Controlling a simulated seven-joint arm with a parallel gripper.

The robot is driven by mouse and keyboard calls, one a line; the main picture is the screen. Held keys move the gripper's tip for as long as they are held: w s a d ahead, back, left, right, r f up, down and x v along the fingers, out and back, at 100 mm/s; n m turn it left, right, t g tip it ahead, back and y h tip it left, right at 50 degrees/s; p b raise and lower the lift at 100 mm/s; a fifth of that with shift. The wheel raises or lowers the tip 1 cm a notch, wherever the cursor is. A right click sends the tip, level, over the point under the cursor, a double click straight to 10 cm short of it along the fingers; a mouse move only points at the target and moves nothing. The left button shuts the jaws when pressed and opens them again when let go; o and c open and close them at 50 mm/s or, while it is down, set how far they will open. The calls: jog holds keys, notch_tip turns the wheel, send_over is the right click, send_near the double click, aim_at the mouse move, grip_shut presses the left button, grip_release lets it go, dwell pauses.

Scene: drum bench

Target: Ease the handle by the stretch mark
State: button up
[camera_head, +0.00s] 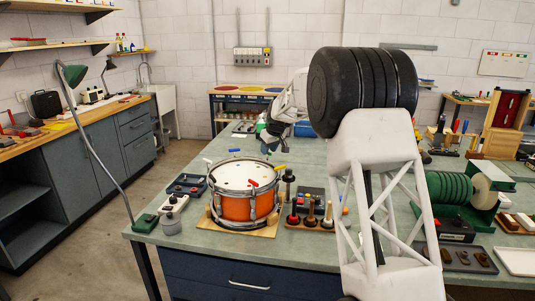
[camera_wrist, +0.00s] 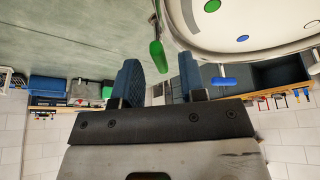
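An orange drum (camera_head: 240,207) with a white head stands on a wooden board on the bench. Blue (camera_head: 234,151), yellow (camera_head: 280,168) and red (camera_head: 253,183) handles show around its rim. The wrist view shows part of the drum head (camera_wrist: 275,25) with coloured dots, a green handle (camera_wrist: 157,53) and a blue handle (camera_wrist: 223,81). My gripper (camera_wrist: 160,70) is open, its two blue pads apart. The green handle's end is at the gap between the pads, with no contact visible. In the head view my wrist is behind the drum. I cannot make out a stretch mark.
Left of the drum are a grey tray (camera_head: 187,184) and a small control box (camera_head: 174,203). Right of it is a wooden rack with dark pegs (camera_head: 310,221). A green roller machine (camera_head: 450,188) stands farther right.

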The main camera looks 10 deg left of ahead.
jog(key=shift+x, duration=1.2)
grip_shut()
